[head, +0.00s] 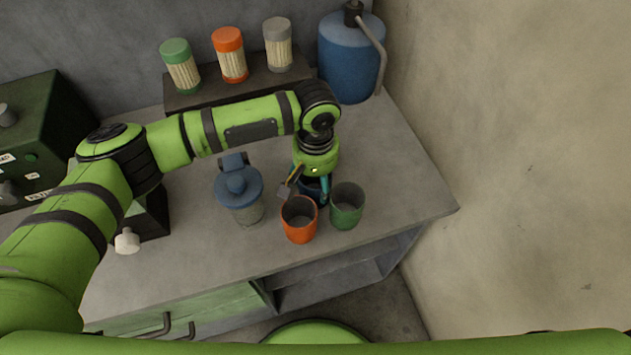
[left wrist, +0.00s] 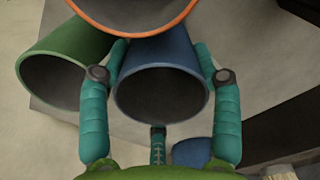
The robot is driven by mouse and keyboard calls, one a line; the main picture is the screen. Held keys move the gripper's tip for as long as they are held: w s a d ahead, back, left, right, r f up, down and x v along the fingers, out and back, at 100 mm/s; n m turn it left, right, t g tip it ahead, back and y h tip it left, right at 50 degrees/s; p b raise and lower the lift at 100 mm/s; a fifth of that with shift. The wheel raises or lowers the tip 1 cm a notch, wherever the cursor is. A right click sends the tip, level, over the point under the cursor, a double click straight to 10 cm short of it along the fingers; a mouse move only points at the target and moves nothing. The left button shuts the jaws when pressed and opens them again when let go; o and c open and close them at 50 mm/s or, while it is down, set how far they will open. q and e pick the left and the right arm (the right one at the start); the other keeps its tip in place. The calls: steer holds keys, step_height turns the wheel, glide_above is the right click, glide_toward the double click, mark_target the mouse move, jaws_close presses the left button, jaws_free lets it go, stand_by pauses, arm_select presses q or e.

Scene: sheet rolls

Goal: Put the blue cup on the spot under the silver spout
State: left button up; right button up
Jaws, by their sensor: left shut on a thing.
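The blue cup (head: 317,193) is mostly hidden in the head view by my left gripper (head: 311,186), behind the orange and green cups. In the left wrist view, the blue cup (left wrist: 160,52) sits between the teal fingers of my left gripper (left wrist: 160,82), its open mouth showing. The gripper is shut on it. I cannot tell whether the cup touches the counter. A dark green machine (head: 50,120) stands at the left, partly hidden by my left arm. I cannot make out a silver spout or the spot under it. My right gripper is not in view.
The orange cup (head: 299,222) and green cup (head: 347,206) stand close to the blue cup. A blue-lidded jar (head: 240,198) stands left of them. Three lidded jars stand on a rack (head: 208,97) at the back, beside a blue tank (head: 347,65). The counter's right side is clear.

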arm_select(q)
step_height(320, 180, up, 17)
steer(key=b, duration=0.2)
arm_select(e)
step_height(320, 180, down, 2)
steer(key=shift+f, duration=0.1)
